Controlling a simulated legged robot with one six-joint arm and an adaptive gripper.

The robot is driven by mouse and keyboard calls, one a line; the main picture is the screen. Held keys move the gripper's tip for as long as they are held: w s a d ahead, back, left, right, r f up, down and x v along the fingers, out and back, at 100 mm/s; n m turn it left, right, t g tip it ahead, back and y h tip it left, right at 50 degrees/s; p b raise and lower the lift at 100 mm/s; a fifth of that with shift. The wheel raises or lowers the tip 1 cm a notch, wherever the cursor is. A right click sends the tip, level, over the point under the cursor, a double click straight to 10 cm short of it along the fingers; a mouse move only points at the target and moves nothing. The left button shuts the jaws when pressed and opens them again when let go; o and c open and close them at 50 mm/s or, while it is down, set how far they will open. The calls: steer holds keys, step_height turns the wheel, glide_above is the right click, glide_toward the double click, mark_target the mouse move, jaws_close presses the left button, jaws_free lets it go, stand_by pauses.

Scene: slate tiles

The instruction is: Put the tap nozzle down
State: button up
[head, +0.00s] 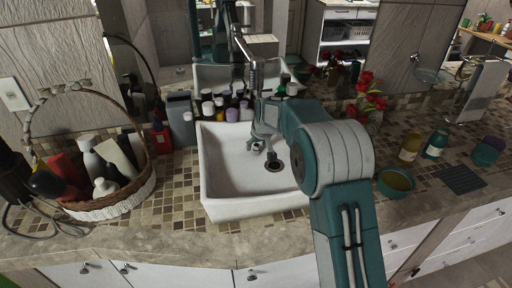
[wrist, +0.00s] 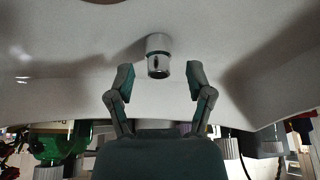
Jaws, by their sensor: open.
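The tap nozzle (wrist: 158,57) is a short chrome cylinder with a dark slot, seen against the white sink basin in the wrist view. It looks to stand on the basin surface. My gripper (wrist: 159,70) is open, with one finger on each side of the nozzle's near end and a visible gap at both sides. In the head view my gripper (head: 262,143) reaches down into the white sink (head: 225,178), to the left of the dark drain (head: 275,166). The nozzle is too small there to tell apart from the fingertips.
A wicker basket (head: 112,204) of bottles stands left of the sink. Several bottles (head: 232,114) line its back edge. To the right are red flowers (head: 370,92), a teal bowl (head: 396,182) and small bottles (head: 436,144). The tiled counter's front edge is clear.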

steer(key=s+d+r+m, duration=0.1)
steer(key=s+d+r, duration=0.2)
steer(key=s+r, duration=0.45)
steer(key=s+d+r, duration=0.3)
steer(key=s+r, duration=0.3)
steer(key=r, duration=0.3)
steer(key=s+d+f+m+h, duration=0.1)
steer(key=s+d, duration=0.3)
steer(key=s, duration=1.1)
steer(key=s+d+m+t, duration=0.1)
steer(key=s+d+m, duration=0.1)
steer(key=s, duration=1.2)
steer(key=shift+s+d+f+h, duration=0.35)
steer(key=shift+d+f+h, duration=0.05)
steer(key=shift+d, duration=0.45)
